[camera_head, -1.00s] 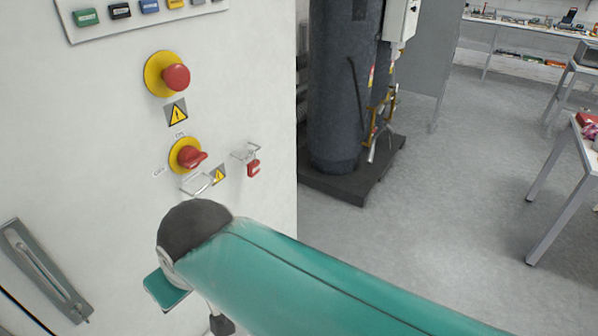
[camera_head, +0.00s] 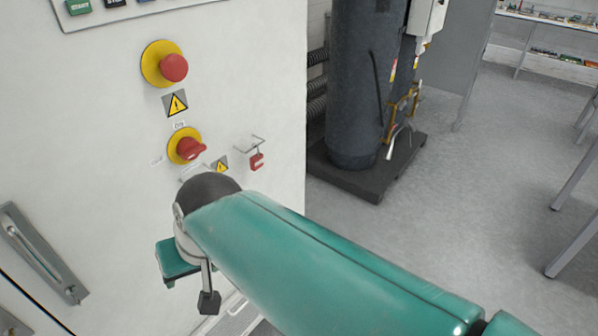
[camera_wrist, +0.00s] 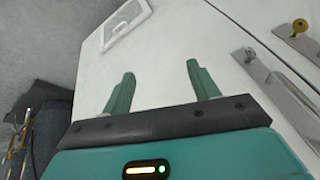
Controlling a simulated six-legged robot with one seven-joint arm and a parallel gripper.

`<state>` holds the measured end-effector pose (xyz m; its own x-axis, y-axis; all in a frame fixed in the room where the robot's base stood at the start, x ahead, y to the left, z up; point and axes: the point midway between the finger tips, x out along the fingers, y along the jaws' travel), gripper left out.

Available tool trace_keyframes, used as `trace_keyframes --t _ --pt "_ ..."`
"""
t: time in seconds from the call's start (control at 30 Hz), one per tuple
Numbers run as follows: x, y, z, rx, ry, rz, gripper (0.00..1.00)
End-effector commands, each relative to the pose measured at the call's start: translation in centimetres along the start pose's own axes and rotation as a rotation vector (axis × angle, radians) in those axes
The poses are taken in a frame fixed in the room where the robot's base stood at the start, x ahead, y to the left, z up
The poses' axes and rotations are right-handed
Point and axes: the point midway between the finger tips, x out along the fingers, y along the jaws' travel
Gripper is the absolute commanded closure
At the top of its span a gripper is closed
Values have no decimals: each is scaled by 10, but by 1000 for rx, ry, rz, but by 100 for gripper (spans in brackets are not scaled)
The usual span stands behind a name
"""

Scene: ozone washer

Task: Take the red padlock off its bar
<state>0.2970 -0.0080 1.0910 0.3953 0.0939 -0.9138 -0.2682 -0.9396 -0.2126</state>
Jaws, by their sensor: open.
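The red padlock (camera_head: 257,161) hangs from a thin metal bar (camera_head: 250,143) on the white cabinet front, near its right edge, in the head view. My gripper (camera_wrist: 155,80) shows in the wrist view with its two green fingers spread apart and nothing between them. In the head view my arm reaches across in front of the cabinet, its end below and left of the padlock and apart from it. The padlock does not show in the wrist view.
A red rotary switch (camera_head: 188,148) on a yellow disc and a red emergency button (camera_head: 173,67) stick out left of the padlock. A long metal handle (camera_head: 42,252) is at the lower left. A dark tank (camera_head: 358,85) stands right of the cabinet; open floor (camera_head: 480,200) lies beyond.

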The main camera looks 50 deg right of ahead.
Motion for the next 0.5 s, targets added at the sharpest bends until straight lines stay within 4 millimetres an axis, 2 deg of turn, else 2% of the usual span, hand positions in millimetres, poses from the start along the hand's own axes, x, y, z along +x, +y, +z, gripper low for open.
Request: trace_keyframes --t 0.27,0.5 --pt "21 19 -15 454 -97 -112 40" --pt "37 60 -55 1102 -168 -321 40"
